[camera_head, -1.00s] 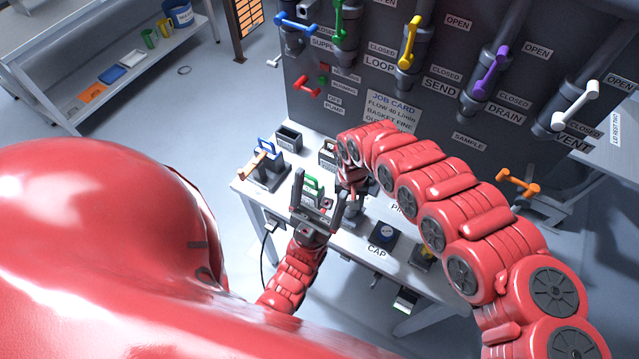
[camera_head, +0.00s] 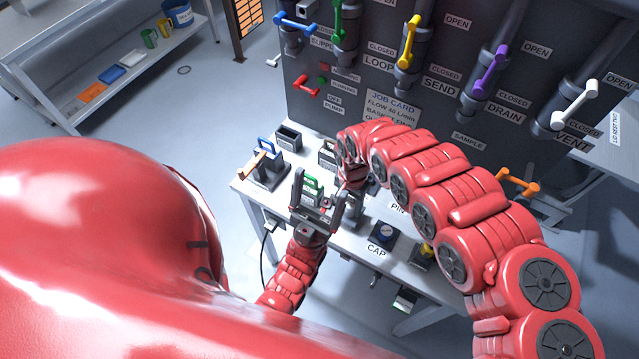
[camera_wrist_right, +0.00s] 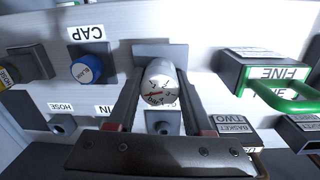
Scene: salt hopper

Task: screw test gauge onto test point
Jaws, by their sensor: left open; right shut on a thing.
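The test gauge (camera_wrist_right: 158,84) is a silver cylinder with a white dial and red needle, seen in the right wrist view. My right gripper (camera_wrist_right: 159,88) is shut on it, one dark finger on each side. A grey square plate (camera_wrist_right: 150,50) lies beyond the gauge; I cannot tell whether they touch. In the head view my right gripper (camera_head: 356,190) is mostly hidden by its own wrist, and the gauge is not clear there. My left gripper (camera_head: 319,188) is open and empty, just left of the right one. I cannot identify the test point.
The blue cap (camera_head: 384,232) sits on its block by the CAP label. A green-handled FINE basket block (camera_wrist_right: 285,85) is right of the gauge in the wrist view. The dark valve panel (camera_head: 440,130) rises behind the white bench (camera_head: 245,188). The two grippers are close together.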

